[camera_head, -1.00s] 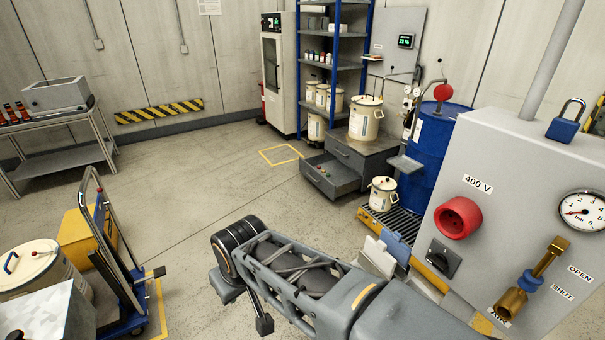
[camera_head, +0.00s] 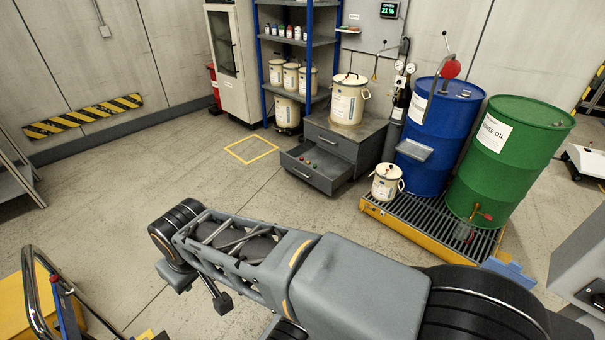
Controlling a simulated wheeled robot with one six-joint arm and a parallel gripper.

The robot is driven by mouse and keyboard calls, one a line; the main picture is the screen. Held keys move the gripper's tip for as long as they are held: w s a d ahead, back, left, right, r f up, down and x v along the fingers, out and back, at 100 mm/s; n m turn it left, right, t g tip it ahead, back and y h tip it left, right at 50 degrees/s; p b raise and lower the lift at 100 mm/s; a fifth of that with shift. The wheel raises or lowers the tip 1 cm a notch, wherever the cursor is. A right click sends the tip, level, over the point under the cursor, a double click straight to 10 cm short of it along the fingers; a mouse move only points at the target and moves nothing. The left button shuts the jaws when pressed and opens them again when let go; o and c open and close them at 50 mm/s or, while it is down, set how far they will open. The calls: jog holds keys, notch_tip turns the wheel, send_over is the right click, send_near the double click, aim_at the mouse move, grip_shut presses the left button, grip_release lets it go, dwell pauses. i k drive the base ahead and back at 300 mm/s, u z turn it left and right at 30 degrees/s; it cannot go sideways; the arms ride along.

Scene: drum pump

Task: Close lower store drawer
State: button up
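The grey drawer cabinet (camera_head: 360,150) stands against the far wall, right of the blue shelf rack. Its lower store drawer (camera_head: 322,181) is pulled out toward the front left, and its open tray shows. The drawer's front has a pale bar handle (camera_head: 300,173). The upper drawer (camera_head: 329,141) is shut. My folded arm crosses the bottom of the view, well apart from the drawer. My gripper cannot be made out.
A cream drum (camera_head: 348,104) stands on the cabinet. Right of it are a yellow-edged spill pallet (camera_head: 405,225), a small cream can (camera_head: 386,183), a blue drum (camera_head: 436,140) and a green drum (camera_head: 500,165). A trolley (camera_head: 45,290) is at lower left. Floor before the drawer is clear.

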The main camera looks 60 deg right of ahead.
aim_at(334, 169)
jog(key=z, duration=2)
jog(key=i, duration=2.45)
jog(key=u, duration=0.65)
jog(key=i, duration=1.05)
jog(key=u, duration=0.85)
jog(key=i, duration=0.25)
jog(key=u, duration=0.15)
